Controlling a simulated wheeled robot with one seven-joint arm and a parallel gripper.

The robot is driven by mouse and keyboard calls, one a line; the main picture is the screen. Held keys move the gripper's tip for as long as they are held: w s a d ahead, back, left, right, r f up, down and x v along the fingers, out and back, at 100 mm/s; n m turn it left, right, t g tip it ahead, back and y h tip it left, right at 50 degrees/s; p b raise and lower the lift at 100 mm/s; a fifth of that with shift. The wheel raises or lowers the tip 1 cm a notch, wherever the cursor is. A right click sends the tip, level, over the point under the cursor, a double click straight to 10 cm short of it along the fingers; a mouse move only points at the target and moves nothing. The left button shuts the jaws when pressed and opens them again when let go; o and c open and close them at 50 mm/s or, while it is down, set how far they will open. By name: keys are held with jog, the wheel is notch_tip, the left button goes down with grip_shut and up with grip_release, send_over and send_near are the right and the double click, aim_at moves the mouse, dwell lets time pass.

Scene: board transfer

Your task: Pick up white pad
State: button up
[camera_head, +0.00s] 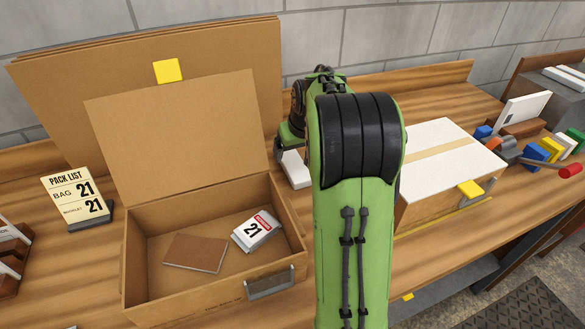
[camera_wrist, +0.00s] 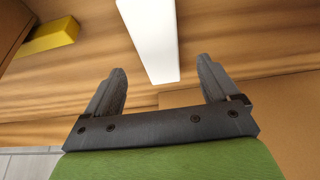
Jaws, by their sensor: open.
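The white pad (camera_wrist: 150,35) is a long pale block in the wrist view, running from the top edge down to between my fingers. In the head view, a white piece (camera_head: 295,168) that looks like it shows just left of my arm, partly hidden by it. My gripper (camera_wrist: 160,66) is open, with one finger on each side of the pad's near end. A gap shows between the pad and each finger. Whether the pad lies below the fingertips or level with them is unclear. In the head view my arm hides the gripper's fingers.
A closed white-topped box (camera_head: 450,150) stands right of my arm. Wooden bench surface (camera_wrist: 215,30) lies around the pad.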

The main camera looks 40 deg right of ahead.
aim_at(293, 161)
jog(key=b+x, duration=0.2)
jog(key=x, duration=0.3)
jog(key=shift+f, duration=0.15)
jog(key=shift+s, duration=0.1)
